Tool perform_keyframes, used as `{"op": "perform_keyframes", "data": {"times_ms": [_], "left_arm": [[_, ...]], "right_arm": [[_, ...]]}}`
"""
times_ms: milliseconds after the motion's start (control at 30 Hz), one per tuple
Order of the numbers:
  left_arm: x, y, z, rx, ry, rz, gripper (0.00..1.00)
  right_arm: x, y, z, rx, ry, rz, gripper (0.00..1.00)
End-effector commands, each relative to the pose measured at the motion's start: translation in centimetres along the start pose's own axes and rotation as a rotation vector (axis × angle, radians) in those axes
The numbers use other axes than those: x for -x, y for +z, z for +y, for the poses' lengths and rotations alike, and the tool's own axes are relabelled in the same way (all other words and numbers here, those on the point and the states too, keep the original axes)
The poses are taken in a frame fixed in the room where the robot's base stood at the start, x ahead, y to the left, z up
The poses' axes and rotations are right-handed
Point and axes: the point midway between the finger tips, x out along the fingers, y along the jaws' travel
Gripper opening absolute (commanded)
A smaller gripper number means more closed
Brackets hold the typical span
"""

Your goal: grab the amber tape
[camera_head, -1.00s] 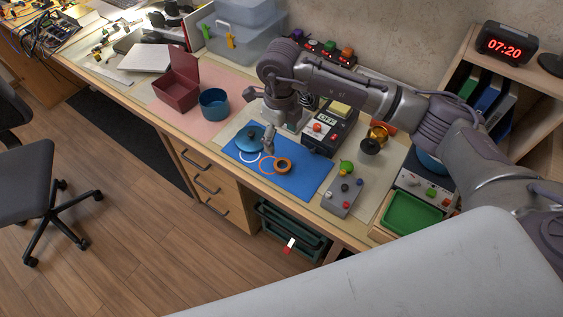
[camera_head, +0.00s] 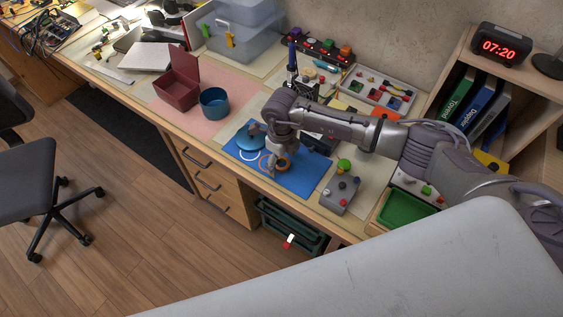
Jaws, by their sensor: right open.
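The amber tape (camera_head: 284,164), a thick orange-brown ring, lies on the blue mat (camera_head: 303,182) and is partly covered by my right gripper. My right gripper (camera_head: 271,174) is open and points down over the mat at the tape's left side. Whether its fingers touch the tape cannot be told. A thin orange ring (camera_head: 263,163) lies just left of the tape, also partly hidden by the gripper. My left gripper is not in view.
A blue round lid (camera_head: 249,139) and a white ring (camera_head: 247,155) lie left of the gripper. A grey control box (camera_head: 341,193) stands right of the mat. A blue pot (camera_head: 214,103) and a red box (camera_head: 178,91) stand farther left. The mat's front right part is clear.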

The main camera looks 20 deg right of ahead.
Motion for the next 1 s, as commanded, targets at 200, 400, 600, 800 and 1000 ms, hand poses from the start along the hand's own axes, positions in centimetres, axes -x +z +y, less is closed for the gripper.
{"op": "perform_keyframes", "data": {"times_ms": [200, 400, 600, 800, 1000], "left_arm": [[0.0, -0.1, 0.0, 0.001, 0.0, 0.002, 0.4], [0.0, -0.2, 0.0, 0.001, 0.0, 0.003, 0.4], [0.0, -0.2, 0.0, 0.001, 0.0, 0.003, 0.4], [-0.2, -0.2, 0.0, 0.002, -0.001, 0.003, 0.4], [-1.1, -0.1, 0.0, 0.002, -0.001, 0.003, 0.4]], "right_arm": [[0.0, 0.0, 0.0, 0.0, 0.0, 0.0, 0.6], [0.0, 0.0, 0.0, 0.0, 0.0, 0.0, 0.27], [0.1, 0.0, 0.0, 0.0, 0.0, 0.0, 0.27], [0.6, 0.1, -0.1, 0.001, -0.001, -0.002, 0.27], [3.2, 0.1, -0.1, 0.001, -0.003, -0.005, 0.27]]}}
